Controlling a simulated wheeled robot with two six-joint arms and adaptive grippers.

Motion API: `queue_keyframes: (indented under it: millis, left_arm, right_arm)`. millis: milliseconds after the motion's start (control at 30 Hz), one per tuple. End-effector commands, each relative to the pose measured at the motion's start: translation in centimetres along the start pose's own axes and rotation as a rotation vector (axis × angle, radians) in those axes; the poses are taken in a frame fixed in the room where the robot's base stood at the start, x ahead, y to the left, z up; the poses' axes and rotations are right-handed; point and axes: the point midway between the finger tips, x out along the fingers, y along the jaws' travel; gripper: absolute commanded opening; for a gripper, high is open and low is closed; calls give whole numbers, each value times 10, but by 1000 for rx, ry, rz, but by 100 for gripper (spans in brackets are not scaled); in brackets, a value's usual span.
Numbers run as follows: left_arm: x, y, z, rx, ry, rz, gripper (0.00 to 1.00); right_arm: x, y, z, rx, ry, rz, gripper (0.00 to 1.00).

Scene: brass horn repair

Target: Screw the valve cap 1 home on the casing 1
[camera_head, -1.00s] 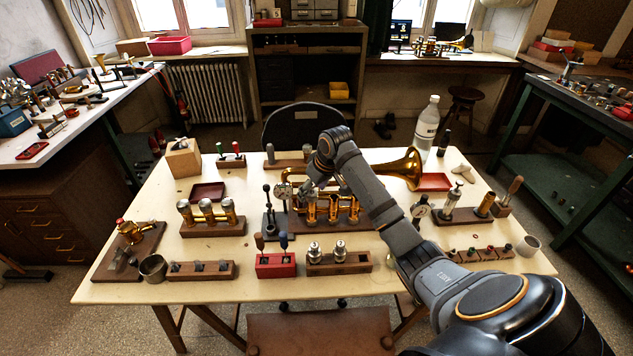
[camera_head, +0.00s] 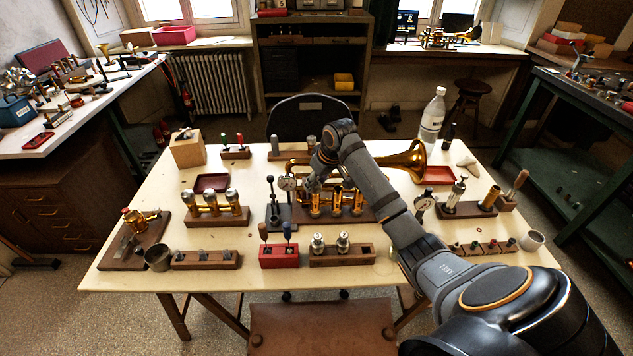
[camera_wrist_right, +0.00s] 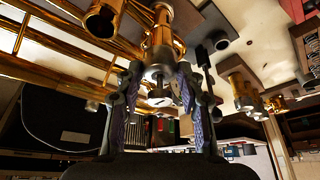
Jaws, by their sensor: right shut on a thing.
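The brass horn lies on a dark wooden stand in the middle of the table, its bell (camera_head: 404,160) pointing right. Its upright valve casings stand in a row. My right gripper (camera_head: 314,187) comes down over the leftmost casing, casing 1 (camera_head: 315,206). In the right wrist view this casing (camera_wrist_right: 162,38) runs into the silver valve cap 1 (camera_wrist_right: 158,72), which sits at its end. My right gripper (camera_wrist_right: 160,88) is shut on the cap, one finger at each side. The cap's thread is hidden. My left gripper is out of view.
A dial gauge stand (camera_head: 279,212) is close left of the gripper. A row of brass valves (camera_head: 212,210) stands further left. A red tool block (camera_head: 279,256) and a wooden block with silver parts (camera_head: 342,256) are in front. Bare tabletop lies between the blocks.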

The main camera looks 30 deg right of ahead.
Motion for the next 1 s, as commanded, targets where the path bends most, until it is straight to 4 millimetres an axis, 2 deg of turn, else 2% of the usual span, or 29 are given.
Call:
queue_keyframes:
  millis: [1000]
  left_arm:
    - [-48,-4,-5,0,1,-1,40]
  right_arm:
    - [-2,-2,-2,279,1,115,0]
